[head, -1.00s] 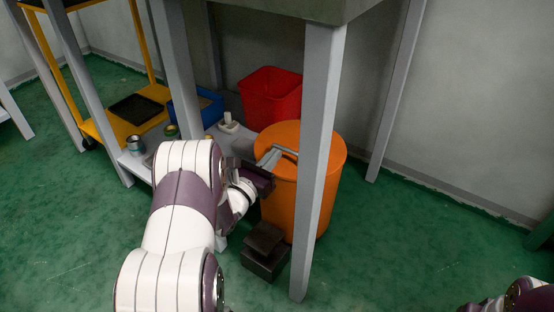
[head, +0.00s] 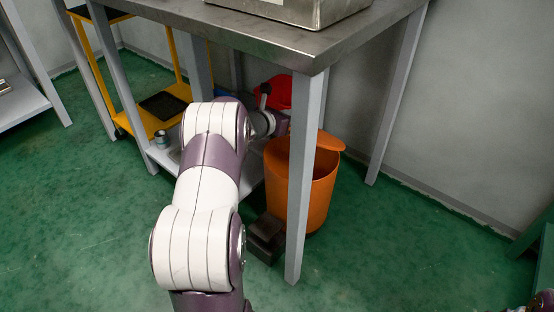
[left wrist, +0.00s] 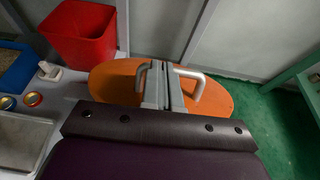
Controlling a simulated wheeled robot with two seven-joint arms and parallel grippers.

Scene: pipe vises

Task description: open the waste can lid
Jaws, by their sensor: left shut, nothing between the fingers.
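The orange waste can (head: 318,205) stands behind the table's front leg in the head view. Its orange lid (head: 331,142) shows right of that leg, tilted, and the can's rim looks uncovered on the left. In the left wrist view the lid (left wrist: 215,104) fills the middle, with a pale bar handle (left wrist: 198,88). My left gripper (left wrist: 160,68) is shut and empty, its fingers across the handle; whether they touch it is unclear. In the head view its fingertips are hidden behind the table leg. My right gripper is out of view.
The steel table (head: 290,50) overhangs the can, and its front leg (head: 303,170) stands close by. A red bin (left wrist: 80,32) is beside the can. A dark block (head: 266,238) lies on the floor at the can's left. Green floor is clear at right.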

